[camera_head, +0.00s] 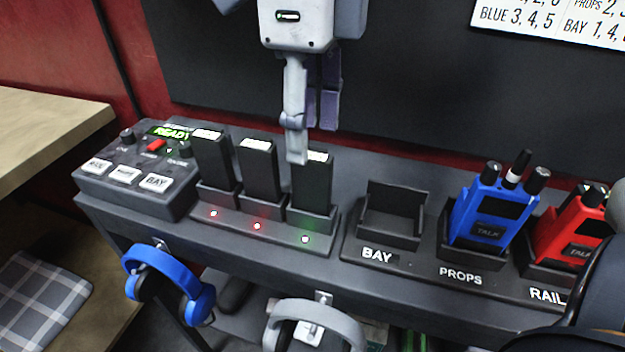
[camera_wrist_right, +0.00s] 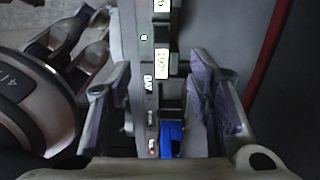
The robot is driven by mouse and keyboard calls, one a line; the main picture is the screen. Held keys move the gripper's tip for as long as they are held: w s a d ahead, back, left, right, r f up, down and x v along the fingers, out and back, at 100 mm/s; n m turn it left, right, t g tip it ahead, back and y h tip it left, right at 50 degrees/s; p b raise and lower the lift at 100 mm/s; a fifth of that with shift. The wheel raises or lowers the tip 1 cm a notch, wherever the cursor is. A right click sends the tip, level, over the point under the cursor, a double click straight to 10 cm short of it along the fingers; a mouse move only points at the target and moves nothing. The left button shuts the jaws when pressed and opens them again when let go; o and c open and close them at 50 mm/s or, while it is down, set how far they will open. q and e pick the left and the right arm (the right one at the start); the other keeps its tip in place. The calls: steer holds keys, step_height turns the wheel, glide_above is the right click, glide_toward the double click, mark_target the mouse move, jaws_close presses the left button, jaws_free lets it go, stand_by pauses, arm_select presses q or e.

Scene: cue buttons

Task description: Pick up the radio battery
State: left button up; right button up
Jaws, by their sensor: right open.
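Three black batteries with pale top labels stand upright in a charger: the left one (camera_head: 213,160), the middle one (camera_head: 259,168) and the right one (camera_head: 313,185). Small lights in front show red, red and green; the green one is before the right battery. My right gripper (camera_head: 310,140) points down from the top, fingers apart, with its near fingertip overlapping the top of the right battery in the head view. Whether it touches cannot be told. My left gripper is out of view.
Right of the charger are an empty BAY cradle (camera_head: 392,215), a blue radio (camera_head: 490,215) at PROPS and a red radio (camera_head: 570,230) at RAIL. A control box (camera_head: 140,175) stands left. Blue headphones (camera_head: 170,285) and grey headphones (camera_head: 315,320) hang from the front edge.

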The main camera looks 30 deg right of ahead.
mark_target(313, 153)
steer(key=f, duration=0.6)
steer(key=shift+w+d, duration=0.1)
steer(key=shift+d, duration=0.25)
jaws_close()
